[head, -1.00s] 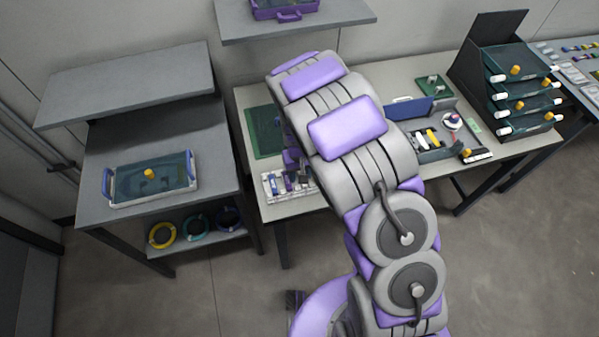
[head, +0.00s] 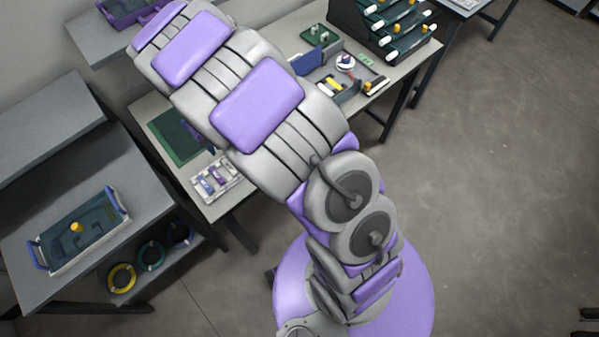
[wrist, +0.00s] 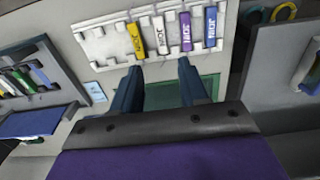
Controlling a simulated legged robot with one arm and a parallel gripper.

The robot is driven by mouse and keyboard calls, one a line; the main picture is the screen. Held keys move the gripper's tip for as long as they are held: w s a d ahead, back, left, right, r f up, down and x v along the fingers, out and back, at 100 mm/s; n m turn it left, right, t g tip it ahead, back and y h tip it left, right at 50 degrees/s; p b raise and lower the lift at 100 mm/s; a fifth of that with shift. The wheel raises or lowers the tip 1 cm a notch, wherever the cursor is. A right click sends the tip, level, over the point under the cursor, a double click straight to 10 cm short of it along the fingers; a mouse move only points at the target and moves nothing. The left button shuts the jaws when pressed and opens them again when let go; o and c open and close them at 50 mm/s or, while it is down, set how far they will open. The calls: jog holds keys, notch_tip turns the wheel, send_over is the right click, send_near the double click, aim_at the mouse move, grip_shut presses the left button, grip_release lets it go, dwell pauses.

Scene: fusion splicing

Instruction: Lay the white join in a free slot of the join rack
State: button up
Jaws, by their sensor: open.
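The white join (wrist: 161,36) lies in a slot of the pale join rack (wrist: 98,42) in the wrist view. A yellow join (wrist: 136,40) is on its left; a purple join (wrist: 185,31) and a blue join (wrist: 210,27) are on its right. Slots left of the yellow join look empty. My gripper (wrist: 159,68) is open, its fingers apart and nothing between them, just below the white join in the picture. In the head view the rack (head: 228,188) sits at the workbench's near edge; my arm hides the gripper there.
A green mat (head: 180,136) lies behind the rack. In the wrist view, a tray (wrist: 52,72) with several coloured joins is at left. A side table (head: 25,215) holds a clear-lidded tray (head: 88,245); cable coils are below. A drawer tower (head: 385,25) stands at the far end.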

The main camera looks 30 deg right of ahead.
jog(key=s+d+r+m, duration=0.2)
jog(key=s+d+r, duration=0.8)
jog(key=s+r, duration=0.35)
jog(key=s+d+r+g, duration=0.1)
jog(key=s+d+r, duration=0.1)
jog(key=s, duration=0.7)
jog(key=s+d+r+m, duration=0.1)
jog(key=s+r, duration=0.2)
jog(key=s, duration=0.6)
jog(key=shift+s+d+r+g, duration=0.2)
jog(key=shift+s+d+g, duration=0.1)
jog(key=shift+d+g, duration=0.1)
